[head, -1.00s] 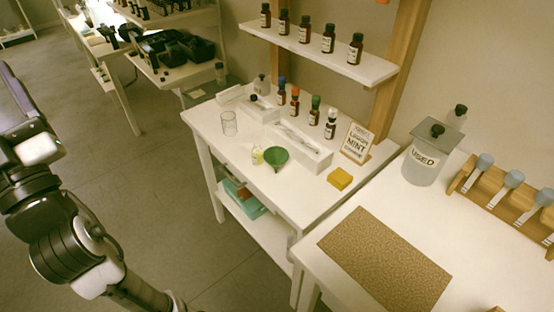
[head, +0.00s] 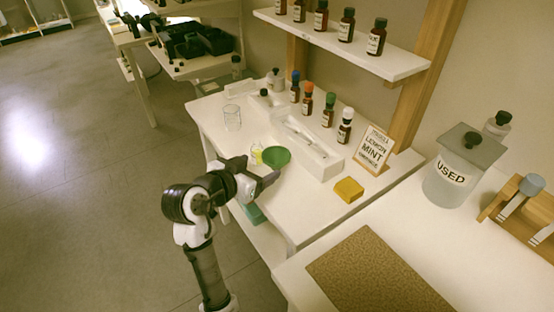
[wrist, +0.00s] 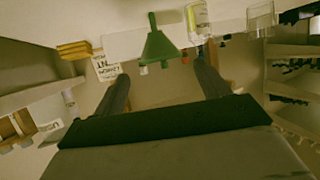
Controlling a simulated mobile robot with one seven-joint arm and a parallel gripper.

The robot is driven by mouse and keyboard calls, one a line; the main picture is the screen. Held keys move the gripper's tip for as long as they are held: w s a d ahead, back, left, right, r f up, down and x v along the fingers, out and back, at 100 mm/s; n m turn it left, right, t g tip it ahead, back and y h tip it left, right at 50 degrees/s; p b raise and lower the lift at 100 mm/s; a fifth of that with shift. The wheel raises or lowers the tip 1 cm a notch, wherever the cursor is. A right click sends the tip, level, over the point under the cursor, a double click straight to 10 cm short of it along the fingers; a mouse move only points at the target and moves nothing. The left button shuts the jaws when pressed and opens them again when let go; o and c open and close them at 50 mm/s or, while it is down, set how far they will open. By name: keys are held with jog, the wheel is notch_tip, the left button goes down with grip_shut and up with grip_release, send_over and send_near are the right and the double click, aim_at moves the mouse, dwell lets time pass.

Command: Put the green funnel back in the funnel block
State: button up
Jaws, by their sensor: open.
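The green funnel (head: 277,157) is on the white table near its front edge, beside a small clear bottle with yellow liquid (head: 256,155). In the wrist view, which looks upside down, the funnel (wrist: 159,46) shows wide mouth and narrow spout, mouth away from the table. What holds it up I cannot tell. My gripper (head: 268,181) is open and empty, in front of the funnel at the table's front edge. In the wrist view its two fingers (wrist: 163,88) are apart, with the funnel beyond them, not between them. I cannot make out a funnel block for certain.
A white tray with a pipette (head: 318,165) stands behind the funnel, with several capped brown bottles (head: 329,110) behind it. A glass beaker (head: 232,118) stands left, a yellow block (head: 348,190) right. A sign (head: 374,149) stands at the back right.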

aim_at(281, 154)
jog(key=x, duration=0.3)
jog(key=shift+w+d, duration=0.15)
jog(key=shift+w, duration=0.05)
jog(key=x, duration=0.1)
jog(key=p+x, duration=0.1)
jog(key=x, duration=0.1)
jog(key=p+x, duration=0.1)
jog(key=shift+w+d+r, duration=0.2)
jog(key=shift+w+d, duration=0.15)
jog(key=shift+w+d+f, duration=0.15)
jog(key=shift+w+f, duration=0.05)
jog(key=shift+w, duration=0.05)
jog(key=shift+c, duration=0.4)
jog(key=c, duration=0.7)
jog(key=shift+r, duration=0.1)
